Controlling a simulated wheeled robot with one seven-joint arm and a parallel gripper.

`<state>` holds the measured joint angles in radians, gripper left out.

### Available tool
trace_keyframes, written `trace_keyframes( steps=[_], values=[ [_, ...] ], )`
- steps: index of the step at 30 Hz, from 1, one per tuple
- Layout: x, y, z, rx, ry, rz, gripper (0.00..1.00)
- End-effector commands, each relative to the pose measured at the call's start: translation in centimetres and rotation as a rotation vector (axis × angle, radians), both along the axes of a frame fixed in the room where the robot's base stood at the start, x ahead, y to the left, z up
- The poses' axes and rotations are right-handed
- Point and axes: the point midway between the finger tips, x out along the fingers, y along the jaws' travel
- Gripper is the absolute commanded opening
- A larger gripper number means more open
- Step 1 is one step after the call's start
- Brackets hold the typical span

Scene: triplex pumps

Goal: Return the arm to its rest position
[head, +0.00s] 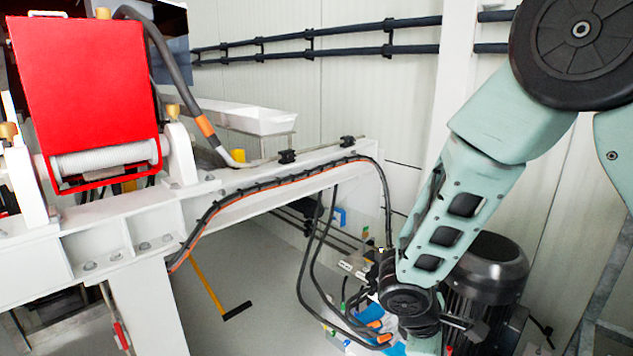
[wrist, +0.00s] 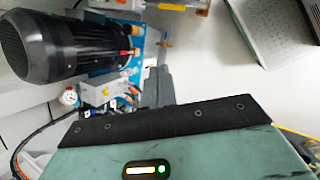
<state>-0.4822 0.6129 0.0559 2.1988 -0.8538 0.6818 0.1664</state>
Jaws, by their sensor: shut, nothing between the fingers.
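My arm reaches down through the right side of the head view, in pale green links with black joints. It is bent, and its lower end is in front of a dark motor (head: 495,270) near the bottom edge. I cannot make out the fingers in the head view. In the wrist view my gripper (wrist: 163,86) shows as grey fingers beyond the black edge of my green wrist housing. The fingers are together with nothing between them. The motor also shows in the wrist view (wrist: 65,45) at the upper left, apart from the fingers.
A white beam (head: 270,180) with black hoses crosses the head view. A red unit (head: 85,85) stands at the left, and a white tray (head: 255,118) lies behind the beam. Dark pipes (head: 350,38) run along the wall. Bare floor (wrist: 215,60) shows right of the fingers.

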Motion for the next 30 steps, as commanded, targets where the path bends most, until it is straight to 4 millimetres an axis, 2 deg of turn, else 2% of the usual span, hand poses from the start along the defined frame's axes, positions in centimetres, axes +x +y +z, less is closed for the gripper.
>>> trace_keyframes(
  steps=[1,6,12,15,18,21,30],
  values=[
    [-1.5,0.9,2.0,0.053,-0.006,-0.047,0.0],
    [-7.3,3.7,7.0,0.224,-0.001,-0.2,0.0],
    [-14.1,6.1,11.6,0.404,0.005,-0.344,0.0],
    [-16.6,6.8,12.9,0.47,0.005,-0.398,0.0],
    [-18.3,7.3,13.6,0.514,0.006,-0.432,0.0],
    [-19.1,7.5,14.0,0.537,0.007,-0.451,0.0],
    [-19.4,7.6,14.0,0.543,0.008,-0.457,0.0]
  ],
)
